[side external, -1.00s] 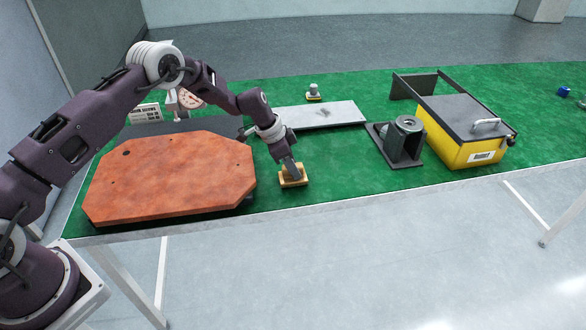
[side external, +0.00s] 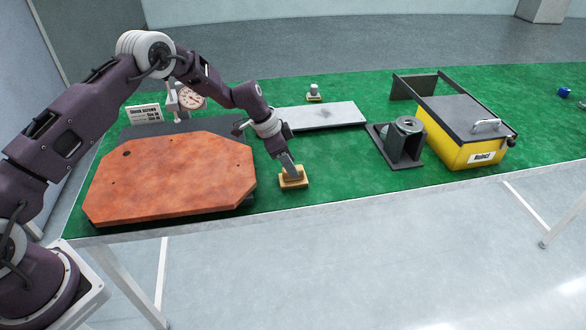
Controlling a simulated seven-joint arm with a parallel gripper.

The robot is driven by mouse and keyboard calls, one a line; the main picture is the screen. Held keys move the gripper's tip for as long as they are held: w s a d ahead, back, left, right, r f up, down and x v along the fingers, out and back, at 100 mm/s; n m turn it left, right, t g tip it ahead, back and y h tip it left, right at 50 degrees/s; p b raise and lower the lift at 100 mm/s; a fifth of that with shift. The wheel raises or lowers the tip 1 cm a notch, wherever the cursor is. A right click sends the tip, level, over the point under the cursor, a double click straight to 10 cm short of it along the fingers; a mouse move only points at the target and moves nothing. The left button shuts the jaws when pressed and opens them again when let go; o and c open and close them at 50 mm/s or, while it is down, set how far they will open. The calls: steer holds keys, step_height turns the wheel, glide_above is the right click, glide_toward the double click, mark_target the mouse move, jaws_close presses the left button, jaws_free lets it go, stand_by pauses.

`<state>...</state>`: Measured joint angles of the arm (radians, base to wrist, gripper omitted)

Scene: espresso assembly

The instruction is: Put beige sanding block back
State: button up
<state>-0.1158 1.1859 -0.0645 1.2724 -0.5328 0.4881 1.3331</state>
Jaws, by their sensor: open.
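The beige sanding block (side external: 294,183) lies on the green mat, just right of the orange-brown octagonal plate and near the table's front edge. My gripper (side external: 291,173) points down at the block from above, with its fingertips at the block's top. The jaws are open, and the fingers hide part of the block's upper side. Whether the fingers touch the block cannot be told from this view.
The octagonal plate (side external: 170,177) is at left. A grey flat plate (side external: 322,116) lies behind my gripper, with a small block (side external: 314,94) beyond. A dark cylindrical holder (side external: 404,143) and a yellow box (side external: 465,148) stand right. Green mat (side external: 340,165) is clear right of the block.

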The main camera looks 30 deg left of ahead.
steer(key=v, duration=0.9)
steer(key=shift+r, duration=0.25)
steer(key=s+d+r+n+t+y, duration=0.1)
steer(key=s+d+r+n+y, duration=0.2)
steer(key=s+r, duration=1.7)
steer(key=s+a+r+n+t, duration=0.1)
steer(key=s+n, duration=0.5)
steer(key=s, duration=1.5)
steer(key=shift+a+r, duration=0.5)
steer(key=shift+r, duration=0.1)
